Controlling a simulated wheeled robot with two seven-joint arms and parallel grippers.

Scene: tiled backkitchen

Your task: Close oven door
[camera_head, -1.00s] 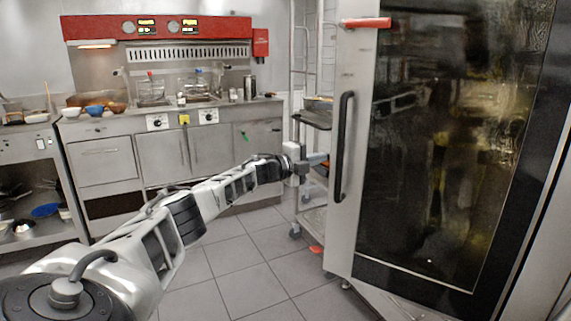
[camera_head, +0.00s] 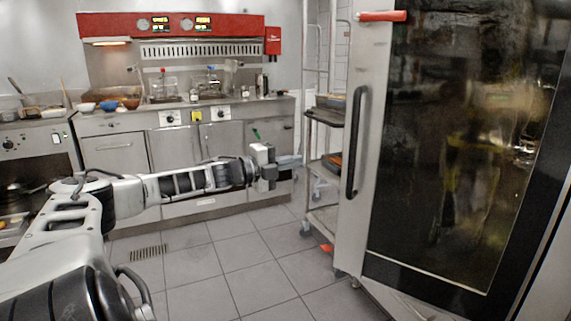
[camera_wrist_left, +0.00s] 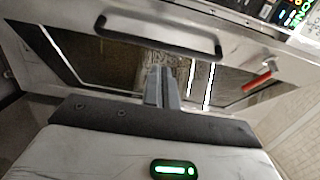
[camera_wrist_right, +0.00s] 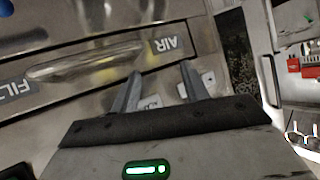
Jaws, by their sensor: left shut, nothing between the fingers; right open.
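The oven door (camera_head: 460,150) is a large dark glass panel in a steel frame at the right of the head view. It carries a black vertical handle (camera_head: 354,140) and a red lever (camera_head: 383,16). My left gripper (camera_head: 299,160) is shut and empty, left of the handle and apart from it. In the left wrist view its fingers (camera_wrist_left: 160,72) point at the door's glass, below the black handle (camera_wrist_left: 160,45). My right gripper (camera_wrist_right: 158,80) is open and empty before a metal panel marked "AIR" and "FIL"; it is outside the head view.
A wire rack trolley (camera_head: 322,200) with trays stands left of the door, behind my left gripper. A steel counter (camera_head: 190,115) with fryers is at the back, under a red hood (camera_head: 170,25). The tiled floor (camera_head: 230,265) in front is clear.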

